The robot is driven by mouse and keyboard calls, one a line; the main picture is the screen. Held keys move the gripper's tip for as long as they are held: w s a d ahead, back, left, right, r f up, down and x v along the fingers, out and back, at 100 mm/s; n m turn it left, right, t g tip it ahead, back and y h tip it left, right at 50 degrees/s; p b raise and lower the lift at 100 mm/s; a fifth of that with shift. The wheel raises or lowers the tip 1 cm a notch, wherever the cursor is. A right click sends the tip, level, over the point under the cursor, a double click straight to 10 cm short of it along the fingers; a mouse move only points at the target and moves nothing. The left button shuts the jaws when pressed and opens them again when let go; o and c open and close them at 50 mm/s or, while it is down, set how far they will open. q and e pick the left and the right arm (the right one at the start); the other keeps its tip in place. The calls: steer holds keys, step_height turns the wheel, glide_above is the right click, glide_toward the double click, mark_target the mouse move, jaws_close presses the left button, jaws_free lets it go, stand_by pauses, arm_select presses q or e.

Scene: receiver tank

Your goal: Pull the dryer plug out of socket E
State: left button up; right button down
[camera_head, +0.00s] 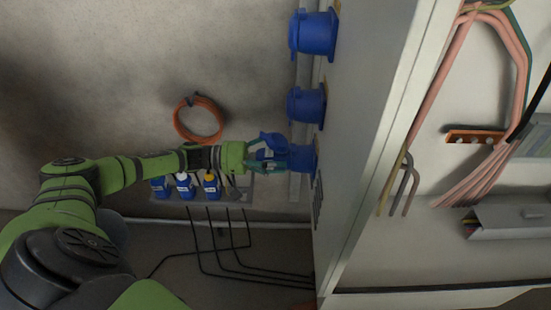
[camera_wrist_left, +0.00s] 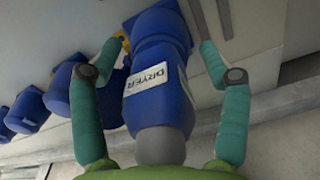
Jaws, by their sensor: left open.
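The blue dryer plug (camera_wrist_left: 160,95) has a white label reading DRYER and a grey rear end in the left wrist view. It sits in a blue socket (camera_head: 302,158) on the side of the cabinet; no letter is readable there. My left gripper (camera_head: 262,153) is at the plug, its green fingers on either side. In the left wrist view the open fingers (camera_wrist_left: 148,60) straddle the plug, with a visible gap on the right side. In the head view the fingers partly hide the plug. My right gripper is not in view.
Two more blue sockets (camera_head: 307,105) (camera_head: 314,33) are above on the same panel. A rack (camera_head: 236,195) with several blue plugs is on the wall below my arm. An orange cable coil (camera_head: 199,119) hangs above it. The cabinet's open side (camera_head: 480,250) shows wiring.

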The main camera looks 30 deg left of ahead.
mark_target(253, 158)
arm_select(q)
steer(key=shift+d, duration=0.15)
jaws_close()
steer(key=shift+s+a, duration=0.1)
steer(key=shift+a, duration=0.2)
steer(key=shift+s+a, duration=0.2)
steer(key=shift+a, duration=0.15)
steer(key=shift+v, duration=2.35)
steer(key=c, duration=1)
jaws_free()
steer(key=c, duration=0.3)
